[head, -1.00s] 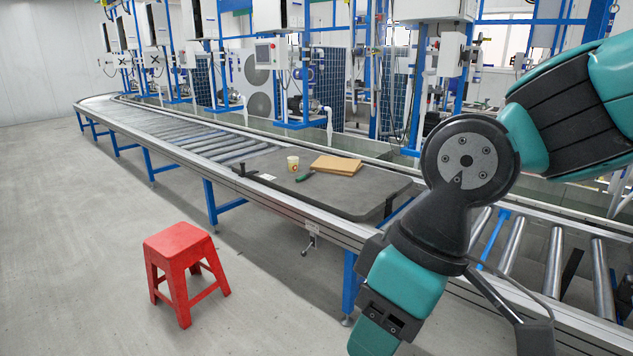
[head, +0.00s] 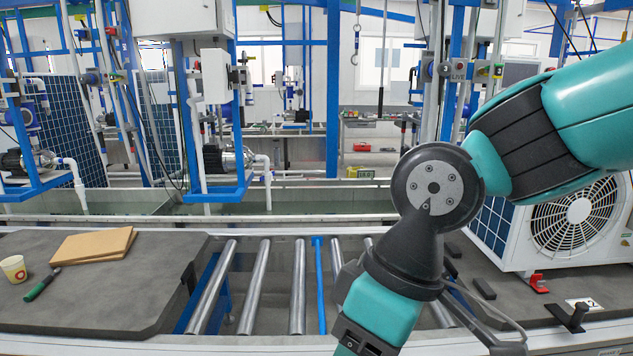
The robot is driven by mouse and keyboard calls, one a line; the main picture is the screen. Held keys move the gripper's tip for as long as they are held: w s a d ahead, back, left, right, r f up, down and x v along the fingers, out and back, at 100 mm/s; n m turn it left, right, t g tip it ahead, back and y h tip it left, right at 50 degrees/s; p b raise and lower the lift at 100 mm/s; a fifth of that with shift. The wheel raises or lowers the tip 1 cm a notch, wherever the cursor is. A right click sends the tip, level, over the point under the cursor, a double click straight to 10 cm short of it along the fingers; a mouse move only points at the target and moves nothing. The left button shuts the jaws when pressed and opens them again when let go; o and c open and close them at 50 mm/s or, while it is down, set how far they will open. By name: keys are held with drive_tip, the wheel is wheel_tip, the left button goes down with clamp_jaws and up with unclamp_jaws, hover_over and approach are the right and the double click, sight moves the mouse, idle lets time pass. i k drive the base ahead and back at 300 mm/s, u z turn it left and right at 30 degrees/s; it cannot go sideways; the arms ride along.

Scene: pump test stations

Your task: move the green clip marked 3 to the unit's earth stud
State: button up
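The unit, a white outdoor box with a round fan grille (head: 528,228), stands on a dark board at the right. Its earth stud cannot be made out. No clip with a readable 3 shows. A red clip-like piece (head: 539,284) is at the unit's lower front edge. My arm crosses the right half of the view, and its end is cut off at the bottom edge, so my gripper is out of sight.
A dark board (head: 100,300) at the left carries a paper cup (head: 13,268), a green-handled tool (head: 40,286) and brown cardboard (head: 92,244). Bare rollers (head: 253,285) lie between the boards. A black latch (head: 572,318) is at the right front edge.

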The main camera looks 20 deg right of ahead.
sight(500, 69)
drive_tip(key=z, duration=1.05)
drive_tip(key=i, duration=0.95)
drive_tip(key=z, duration=0.8)
